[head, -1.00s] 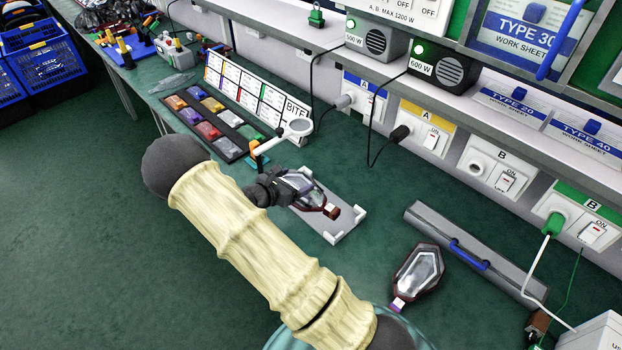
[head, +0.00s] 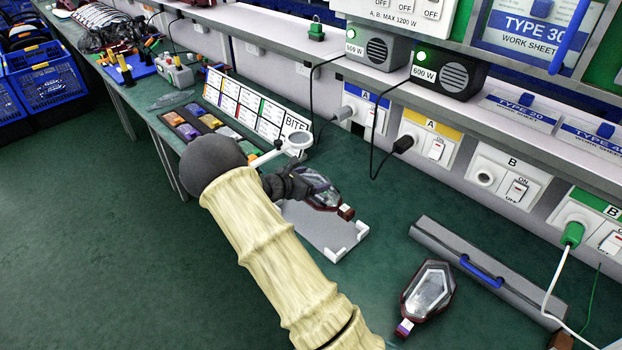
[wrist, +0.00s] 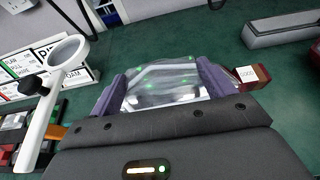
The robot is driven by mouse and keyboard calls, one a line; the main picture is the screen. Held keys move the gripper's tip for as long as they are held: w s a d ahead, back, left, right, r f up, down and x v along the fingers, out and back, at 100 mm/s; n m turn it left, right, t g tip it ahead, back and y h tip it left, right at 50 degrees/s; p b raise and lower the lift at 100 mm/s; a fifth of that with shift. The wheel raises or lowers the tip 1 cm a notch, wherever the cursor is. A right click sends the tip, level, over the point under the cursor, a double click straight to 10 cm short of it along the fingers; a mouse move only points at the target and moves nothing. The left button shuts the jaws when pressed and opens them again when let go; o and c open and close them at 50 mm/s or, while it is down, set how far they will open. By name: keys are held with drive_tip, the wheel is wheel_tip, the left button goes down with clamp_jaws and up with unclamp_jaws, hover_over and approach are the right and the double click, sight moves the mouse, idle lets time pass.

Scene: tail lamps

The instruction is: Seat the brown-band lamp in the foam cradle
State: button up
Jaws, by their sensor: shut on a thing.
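My gripper (head: 308,188) is shut on a lamp with a clear faceted lens (head: 324,192) and a dark red-brown end carrying a small white label. In the wrist view the lens (wrist: 160,82) lies between the two purple finger pads, and the labelled end (wrist: 250,76) sticks out to the right. The foam cradle (head: 325,235), a pale grey plate with white corner blocks, lies on the bench. The held lamp overlaps its far side in the head view and looks raised above it. My arm and gripper hide part of the cradle. The lamp's band colour is unclear.
A second lamp (head: 430,288) with a purple band lies on the bench to the right. A grey case with a blue handle (head: 485,268) lies behind it. A white magnifier (head: 297,142), colour chart (head: 255,108) and coloured blocks (head: 190,130) stand behind my gripper.

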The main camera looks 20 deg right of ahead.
drive_tip(key=shift+f+b, duration=1.6)
drive_tip(key=shift+f, duration=0.85)
drive_tip(key=shift+f, duration=0.1)
drive_tip(key=shift+f+b, duration=0.4)
drive_tip(key=shift+f, duration=0.1)
drive_tip(key=shift+f, duration=0.35)
drive_tip(key=shift+f+b, duration=0.3)
drive_tip(key=shift+b, duration=0.2)
drive_tip(key=shift+f, duration=0.35)
drive_tip(key=shift+f+b, duration=0.5)
drive_tip(key=shift+f, duration=0.05)
drive_tip(key=o, duration=1.5)
